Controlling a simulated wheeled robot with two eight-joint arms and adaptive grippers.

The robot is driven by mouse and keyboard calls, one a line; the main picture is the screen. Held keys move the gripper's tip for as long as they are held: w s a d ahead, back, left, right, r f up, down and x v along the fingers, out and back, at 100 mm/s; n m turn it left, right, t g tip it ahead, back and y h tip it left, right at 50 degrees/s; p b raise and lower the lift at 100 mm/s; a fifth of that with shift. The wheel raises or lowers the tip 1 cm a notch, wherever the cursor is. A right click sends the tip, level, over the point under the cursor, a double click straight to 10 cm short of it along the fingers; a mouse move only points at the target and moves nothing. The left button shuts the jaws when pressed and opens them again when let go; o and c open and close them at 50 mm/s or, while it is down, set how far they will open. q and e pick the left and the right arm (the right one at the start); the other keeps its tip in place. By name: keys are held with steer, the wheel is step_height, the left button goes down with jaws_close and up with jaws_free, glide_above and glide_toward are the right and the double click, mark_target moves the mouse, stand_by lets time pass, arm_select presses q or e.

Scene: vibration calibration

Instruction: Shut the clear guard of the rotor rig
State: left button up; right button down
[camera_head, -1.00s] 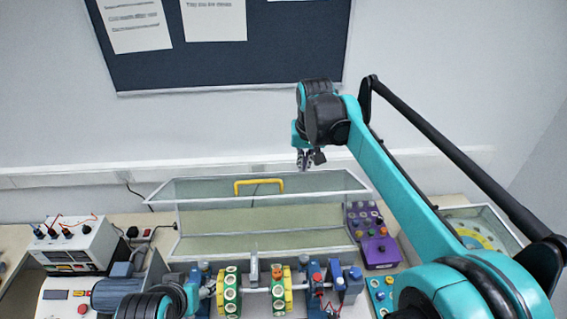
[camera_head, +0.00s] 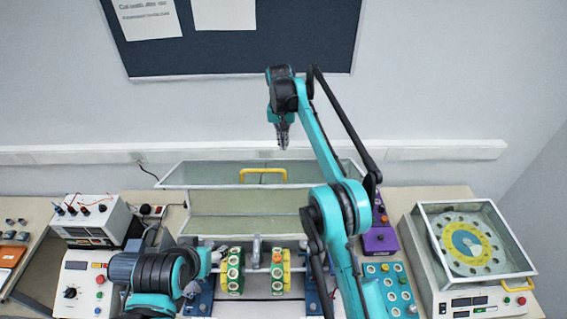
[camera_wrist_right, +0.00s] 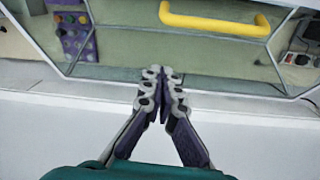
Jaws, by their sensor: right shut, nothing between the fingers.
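The clear guard (camera_head: 205,174) of the rotor rig stands open, its framed panel raised at the back of the rig. Its yellow handle (camera_head: 263,172) is at the middle of the panel, and the handle also shows at the top of the right wrist view (camera_wrist_right: 215,20). My right gripper (camera_head: 283,146) is shut and empty, behind and above the guard near the wall, slightly right of the handle. In the wrist view its fingertips (camera_wrist_right: 162,76) overlap the guard's frame edge; contact cannot be told.
Rotor parts with green and yellow discs (camera_head: 235,270) lie in front of the guard. A purple control box (camera_head: 380,238) and a teal button panel (camera_head: 388,288) are to the right. A dial machine (camera_head: 415,255) stands farther right. A power supply (camera_head: 92,222) is at left.

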steer(key=f, duration=0.7)
steer(key=shift+w+d+f+p, duration=0.2)
steer(key=shift+f+p, duration=0.1)
steer(key=shift+p, duration=0.05)
steer(key=s, duration=0.1)
steer(key=s+r, duration=0.1)
steer(key=s, duration=0.1)
steer(key=shift+a+p, duration=0.2)
steer(key=shift+p, duration=0.15)
steer(key=shift+s+a+r, duration=0.1)
steer(key=shift+s+r, duration=0.1)
steer(key=shift+s, duration=0.3)
steer(key=shift+w+f, duration=0.1)
